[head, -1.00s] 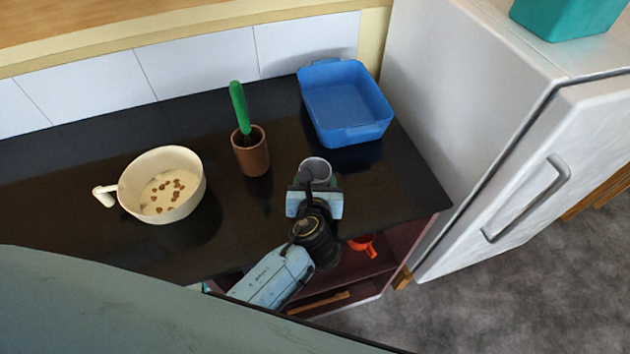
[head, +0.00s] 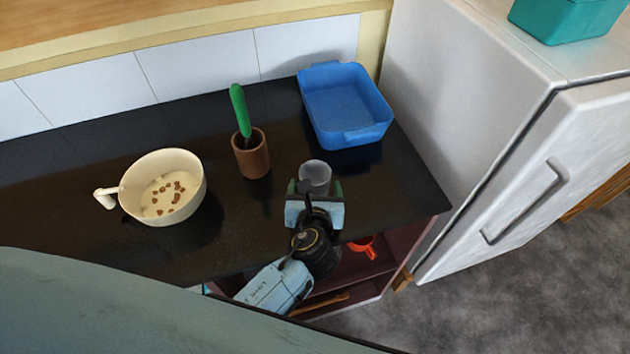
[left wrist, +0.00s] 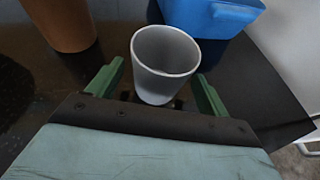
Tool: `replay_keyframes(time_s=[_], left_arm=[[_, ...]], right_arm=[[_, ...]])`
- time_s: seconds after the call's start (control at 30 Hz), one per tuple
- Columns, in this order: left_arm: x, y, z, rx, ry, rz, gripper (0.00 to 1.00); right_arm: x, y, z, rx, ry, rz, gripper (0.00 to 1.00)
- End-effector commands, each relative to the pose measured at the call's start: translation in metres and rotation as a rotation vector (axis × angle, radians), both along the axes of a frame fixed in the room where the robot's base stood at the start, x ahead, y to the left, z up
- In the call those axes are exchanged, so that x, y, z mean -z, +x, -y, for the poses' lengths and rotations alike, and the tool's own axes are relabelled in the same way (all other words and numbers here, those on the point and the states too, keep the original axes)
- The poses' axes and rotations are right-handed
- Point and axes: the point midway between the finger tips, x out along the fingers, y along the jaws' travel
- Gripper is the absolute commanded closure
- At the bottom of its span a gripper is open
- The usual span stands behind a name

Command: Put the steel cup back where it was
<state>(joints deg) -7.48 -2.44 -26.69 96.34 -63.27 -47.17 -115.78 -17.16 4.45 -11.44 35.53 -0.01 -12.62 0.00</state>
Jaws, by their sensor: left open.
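The steel cup (head: 315,174) is a grey tapered cup standing upright on the dark counter (head: 240,235), in front of the blue tub. My left gripper (head: 315,193) is open just in front of the cup, on the near side. In the left wrist view the cup (left wrist: 165,62) stands just beyond the gap between the two green fingers of my left gripper (left wrist: 158,88), one finger to each side. The gripper hides part of the cup's lower side in the head view. My right gripper is not in view.
A blue tub (head: 345,105) stands behind the cup, and a brown pot (head: 251,155) with a green-handled tool is to its left. A cream pan (head: 160,188) with brown bits is further left. A white fridge (head: 480,120) borders the right. An orange-red item (head: 362,247) sits on the shelf below.

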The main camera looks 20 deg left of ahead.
Motion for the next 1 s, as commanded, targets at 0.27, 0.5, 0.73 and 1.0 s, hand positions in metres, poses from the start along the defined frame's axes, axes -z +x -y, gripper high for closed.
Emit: replay_keyframes(time_s=[0.27, 0.5, 0.73, 1.0], left_arm=[[-0.023, -0.055, 0.015, 0.001, -0.001, -0.003, 0.21], [-0.034, -0.08, 0.023, 0.0, 0.0, 0.0, 0.21], [-0.036, -0.083, 0.023, 0.0, 0.0, 0.0, 0.21], [-0.034, -0.083, 0.024, 0.0, -0.003, -0.002, 0.21]], right_arm=[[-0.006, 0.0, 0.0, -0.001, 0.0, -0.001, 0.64], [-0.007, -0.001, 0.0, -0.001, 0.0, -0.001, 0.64], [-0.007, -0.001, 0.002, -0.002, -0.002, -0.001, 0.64], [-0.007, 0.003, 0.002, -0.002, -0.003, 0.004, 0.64]])
